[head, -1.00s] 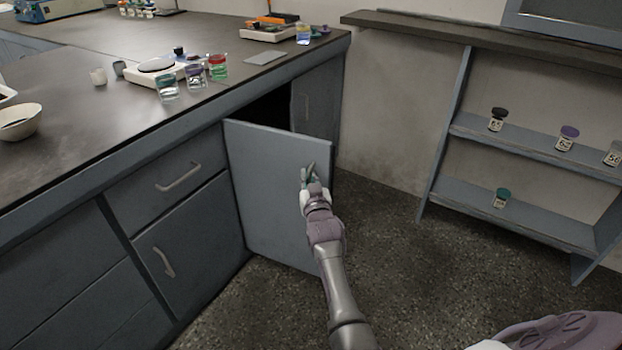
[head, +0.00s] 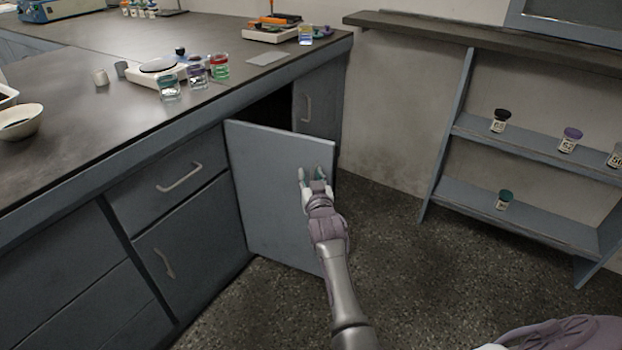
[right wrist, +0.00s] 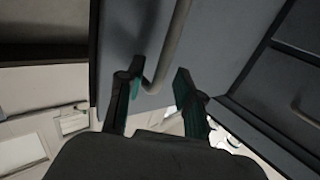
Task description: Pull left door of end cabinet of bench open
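The left door (head: 262,200) of the end cabinet stands swung well out from the bench, with a dark opening behind its top edge. The fingers are apart and do not look clamped on the handle. My left gripper is not in view.
The right cabinet door (head: 316,108) is shut. A drawer (head: 165,185) and a lower front (head: 185,245) are left of the open door. A low shelf (head: 520,140) with several jars stands right. The speckled floor (head: 400,265) between is clear.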

